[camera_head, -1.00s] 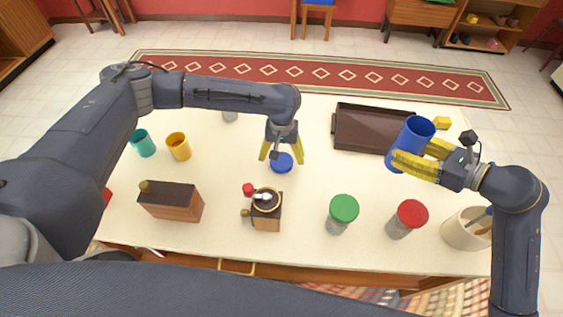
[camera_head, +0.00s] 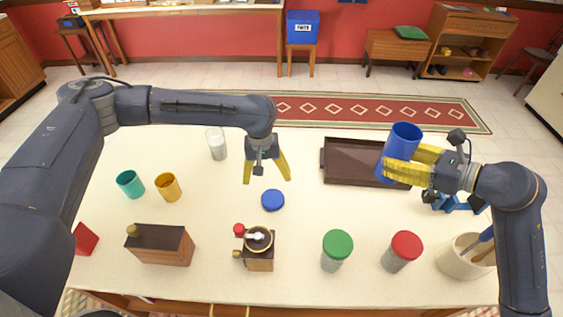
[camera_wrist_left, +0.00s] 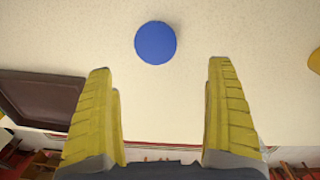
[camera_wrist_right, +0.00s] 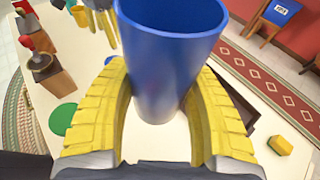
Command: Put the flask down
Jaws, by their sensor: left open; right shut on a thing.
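The flask (camera_head: 402,145) is a tall blue open-topped cylinder. My right gripper (camera_head: 402,168) is shut around its side and holds it upright, slightly tilted, at the right end of the dark tray. In the right wrist view the flask (camera_wrist_right: 165,70) sits between both yellow fingers. Its base appears to be above the table, but the gap is hard to judge. A round blue lid (camera_head: 272,200) lies on the table. My left gripper (camera_head: 267,172) is open and empty above and behind the lid. The lid (camera_wrist_left: 155,43) also shows in the left wrist view, beyond the fingertips.
The dark tray (camera_head: 340,176) is empty where visible. Green-lidded (camera_head: 337,243) and red-lidded (camera_head: 406,245) jars, a utensil crock (camera_head: 458,262) and a grinder (camera_head: 258,258) stand in front. Teal (camera_head: 130,184) and yellow (camera_head: 167,187) cups stand left. The table between lid and tray is clear.

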